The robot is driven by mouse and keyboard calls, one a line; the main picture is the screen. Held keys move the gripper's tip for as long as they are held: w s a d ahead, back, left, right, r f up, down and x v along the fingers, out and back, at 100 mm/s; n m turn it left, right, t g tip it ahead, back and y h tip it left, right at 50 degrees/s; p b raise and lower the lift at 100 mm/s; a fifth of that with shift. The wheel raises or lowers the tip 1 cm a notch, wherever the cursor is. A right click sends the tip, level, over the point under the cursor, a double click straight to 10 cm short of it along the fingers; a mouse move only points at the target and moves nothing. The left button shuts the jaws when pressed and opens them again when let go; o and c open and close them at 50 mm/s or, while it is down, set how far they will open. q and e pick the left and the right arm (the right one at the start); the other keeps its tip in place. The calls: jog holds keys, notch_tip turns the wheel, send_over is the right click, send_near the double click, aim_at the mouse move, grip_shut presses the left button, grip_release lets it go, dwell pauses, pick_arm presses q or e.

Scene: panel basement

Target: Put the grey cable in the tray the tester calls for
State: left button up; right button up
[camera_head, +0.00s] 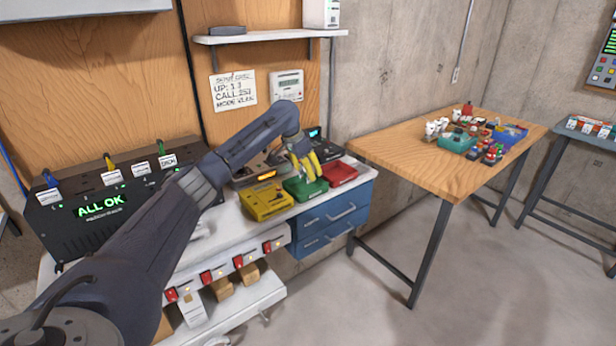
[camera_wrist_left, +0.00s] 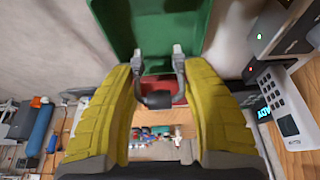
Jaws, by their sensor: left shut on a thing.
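My left gripper (camera_head: 303,172) has yellow fingers and is over the green tray (camera_head: 306,191). In the left wrist view, the gripper (camera_wrist_left: 157,92) is shut on the grey cable (camera_wrist_left: 157,100), a short dark bent piece with light plugs at both ends. The green tray (camera_wrist_left: 150,18) is just past the plugs there; I cannot tell whether they touch it. The yellow tray (camera_head: 266,204) is left of the green one, the red tray (camera_head: 341,173) right. A device with an amber screen (camera_head: 266,175) stands behind the trays; its text is unreadable. My right gripper is not in view.
A black box (camera_head: 98,208) reading "ALL OK" stands at left. A note (camera_head: 233,92) and a white meter (camera_head: 287,84) hang on the wooden panel. Blue drawers (camera_head: 335,218) are below the trays. A wooden table (camera_head: 410,155) with small parts stands at right.

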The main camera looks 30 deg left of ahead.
pick_arm(q)
jog(key=shift+f, duration=1.2)
jog(key=shift+f, duration=0.6)
jog(key=o, duration=1.1)
jog(key=shift+r, duration=0.1)
